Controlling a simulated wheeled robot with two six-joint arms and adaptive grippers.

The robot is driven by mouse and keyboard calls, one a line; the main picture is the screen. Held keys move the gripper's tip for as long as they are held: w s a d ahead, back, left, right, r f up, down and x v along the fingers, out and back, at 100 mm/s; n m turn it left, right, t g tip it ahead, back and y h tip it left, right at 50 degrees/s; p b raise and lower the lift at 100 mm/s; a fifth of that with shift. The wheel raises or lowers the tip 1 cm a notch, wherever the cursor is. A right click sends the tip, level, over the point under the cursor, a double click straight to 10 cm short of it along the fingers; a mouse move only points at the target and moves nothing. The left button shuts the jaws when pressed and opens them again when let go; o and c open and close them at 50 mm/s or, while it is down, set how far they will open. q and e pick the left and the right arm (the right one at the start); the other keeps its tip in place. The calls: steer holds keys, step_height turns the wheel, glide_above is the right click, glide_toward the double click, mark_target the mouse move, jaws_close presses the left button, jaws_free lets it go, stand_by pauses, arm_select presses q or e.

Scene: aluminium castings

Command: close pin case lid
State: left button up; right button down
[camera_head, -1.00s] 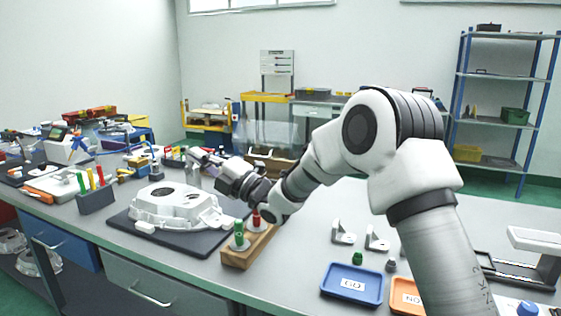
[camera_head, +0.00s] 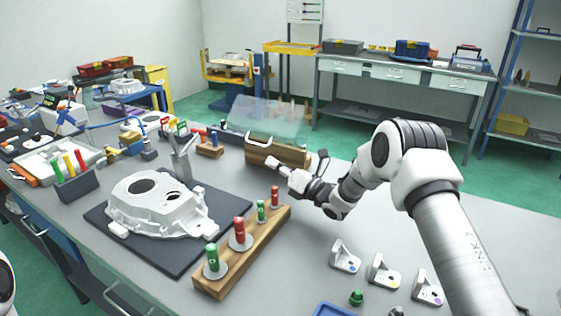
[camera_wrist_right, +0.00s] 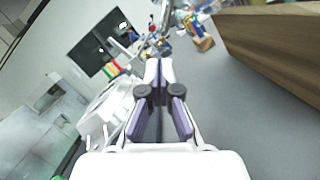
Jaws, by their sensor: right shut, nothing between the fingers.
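The pin case is a wooden box (camera_head: 287,153) at the far side of the bench. Its clear lid (camera_head: 268,117) stands raised and tilted back, so the case is open. A pale curved handle shows near the case's front left. My right gripper (camera_head: 272,162) is just in front of the case, low over the bench; I cannot tell whether it touches the wood. In the right wrist view its fingers (camera_wrist_right: 160,68) are together and empty, with the wooden case wall (camera_wrist_right: 275,45) at the upper right. My left gripper is not in view.
A wooden rack (camera_head: 245,250) with red and green handled pins stands in front. A cast housing (camera_head: 160,205) lies on a dark mat (camera_head: 185,262) at left. Metal brackets (camera_head: 383,270) stand at the right front. Bench between rack and brackets is clear.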

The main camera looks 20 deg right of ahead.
mark_target(268, 128)
steer(key=x, duration=0.6)
steer(key=shift+w+p, duration=0.25)
steer(key=shift+p, duration=0.05)
steer(key=shift+d+f, duration=0.1)
steer(key=shift+f, duration=0.05)
